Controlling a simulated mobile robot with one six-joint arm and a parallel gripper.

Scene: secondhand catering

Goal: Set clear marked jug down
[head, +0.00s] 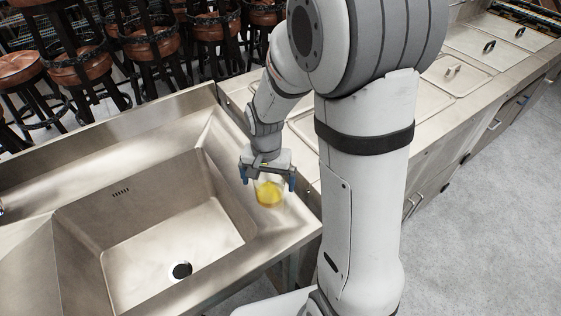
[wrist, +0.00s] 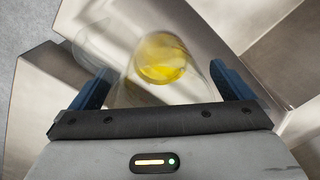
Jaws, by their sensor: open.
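The clear jug (head: 269,193), with yellow liquid in its lower part, is at the right rim of the steel sink unit. My gripper (head: 267,180) is directly above it, pointing down, with its fingers apart on either side of the jug. In the wrist view the jug (wrist: 162,60) lies between the two blue fingers of my gripper (wrist: 165,85), with gaps visible beside it. The jug's markings cannot be made out. It looks upright on the steel rim, though its base contact is hard to see.
The deep sink basin (head: 165,235) with a drain lies left of the jug. A steel counter (head: 440,105) with lidded wells runs to the right, partly behind my arm. Several stools (head: 150,45) stand behind the sink. Grey floor (head: 490,220) is clear at right.

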